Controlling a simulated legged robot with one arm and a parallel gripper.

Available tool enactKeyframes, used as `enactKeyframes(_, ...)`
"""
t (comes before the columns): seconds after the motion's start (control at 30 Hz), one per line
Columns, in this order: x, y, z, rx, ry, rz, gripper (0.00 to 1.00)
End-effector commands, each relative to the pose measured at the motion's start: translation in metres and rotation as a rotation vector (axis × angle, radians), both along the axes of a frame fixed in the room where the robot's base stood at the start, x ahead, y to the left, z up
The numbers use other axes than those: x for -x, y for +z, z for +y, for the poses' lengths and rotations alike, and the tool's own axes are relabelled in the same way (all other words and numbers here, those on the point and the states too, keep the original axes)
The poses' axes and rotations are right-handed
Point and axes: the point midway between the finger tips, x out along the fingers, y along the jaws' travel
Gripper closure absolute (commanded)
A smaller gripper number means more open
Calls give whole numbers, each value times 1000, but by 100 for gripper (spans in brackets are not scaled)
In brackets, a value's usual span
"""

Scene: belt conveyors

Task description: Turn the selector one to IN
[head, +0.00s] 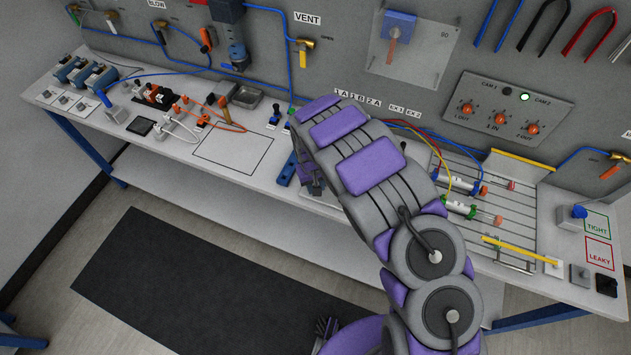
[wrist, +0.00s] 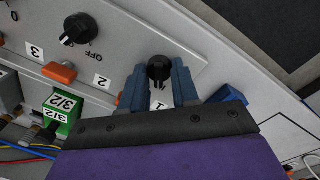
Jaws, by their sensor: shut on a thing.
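In the wrist view, a black selector knob (wrist: 159,68) stands on a pale grey panel (wrist: 200,50), with a white label "1" (wrist: 159,103) beside it. My gripper (wrist: 159,82) has its two blue fingers on either side of this knob and is shut on it. The knob's position marks are hidden or too small to read, so I cannot tell which way it is set. In the head view my purple and grey arm reaches down to the bench and hides the knob and most of the gripper.
A second black knob (wrist: 77,27) marked "OFF" sits at upper left in the wrist view. An orange part (wrist: 58,72), a green "3|2" block (wrist: 63,108) and a blue block (wrist: 230,95) are close by. The bench (head: 190,160) holds several fittings and hoses.

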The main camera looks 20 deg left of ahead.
Motion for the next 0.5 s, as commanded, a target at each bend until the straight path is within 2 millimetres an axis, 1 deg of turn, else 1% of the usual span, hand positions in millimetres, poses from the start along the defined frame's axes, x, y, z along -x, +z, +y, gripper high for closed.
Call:
enactKeyframes(0.2,-1,1,1,-2,33,-3,100)
enactKeyframes(0.5,-1,1,1,-3,37,-4,100)
